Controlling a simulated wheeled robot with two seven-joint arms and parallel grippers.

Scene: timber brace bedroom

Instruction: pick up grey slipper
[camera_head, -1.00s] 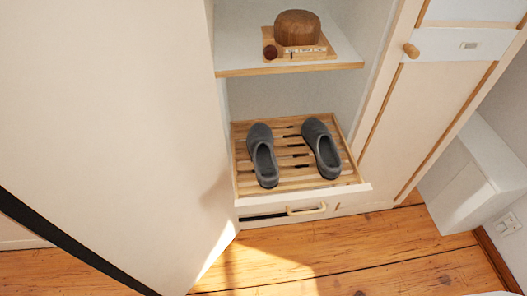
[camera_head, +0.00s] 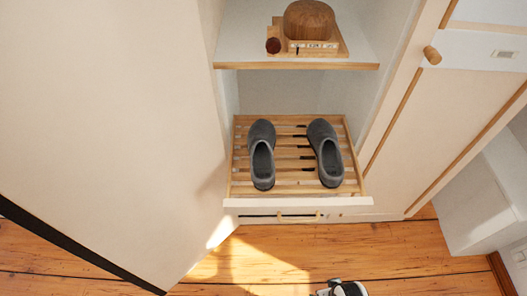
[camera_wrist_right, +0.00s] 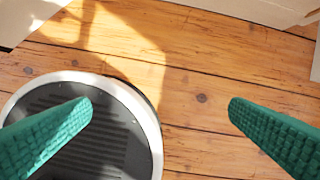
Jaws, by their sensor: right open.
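Two grey slippers lie side by side on a slatted wooden rack (camera_head: 240,190) in the bottom of an open cupboard: the left grey slipper (camera_head: 262,135) and the right grey slipper (camera_head: 322,134). Their openings face the front. Part of my right gripper (camera_head: 342,289) shows at the bottom edge of the head view, well in front of the cupboard. In the right wrist view my right gripper (camera_wrist_right: 160,108) has its green fingers wide apart with nothing between them, above the floor. My left gripper is not in view.
A shelf (camera_head: 300,66) above the slippers holds a wooden object (camera_head: 309,20) on a board. A large pale door panel (camera_head: 110,110) stands open at the left. A drawer handle (camera_head: 298,217) is below the rack. The wooden floor (camera_head: 400,255) in front is clear.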

